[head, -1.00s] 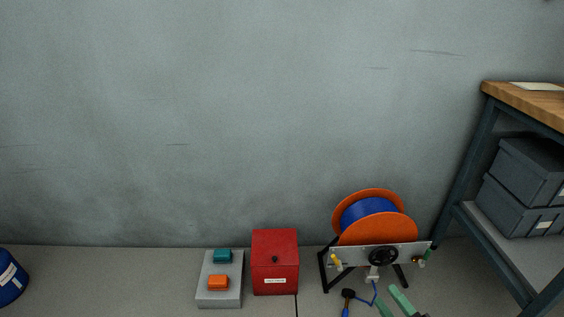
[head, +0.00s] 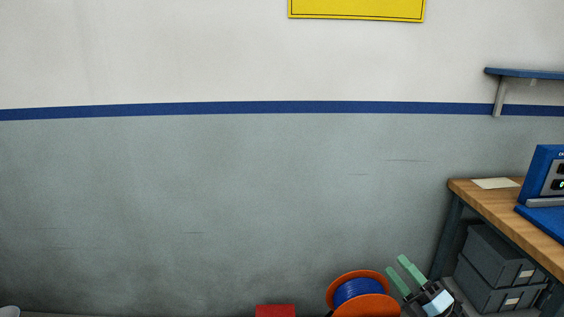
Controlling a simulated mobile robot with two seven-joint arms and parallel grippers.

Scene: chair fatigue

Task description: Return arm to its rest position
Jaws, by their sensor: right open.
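My right gripper (head: 401,274) shows at the bottom right of the head view, its two green fingers spread apart with nothing between them. It appears just right of the orange reel with blue line (head: 358,291), overlapping its edge in the picture; I cannot tell whether they touch. My right arm comes in from the bottom edge, and most of it is out of view. My left gripper is not in view.
A wooden-topped bench (head: 500,216) stands at the right with a blue device (head: 543,190) on it and grey boxes (head: 497,263) below. A red box top (head: 276,311) shows at the bottom edge. A blue shelf (head: 525,74) is on the wall.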

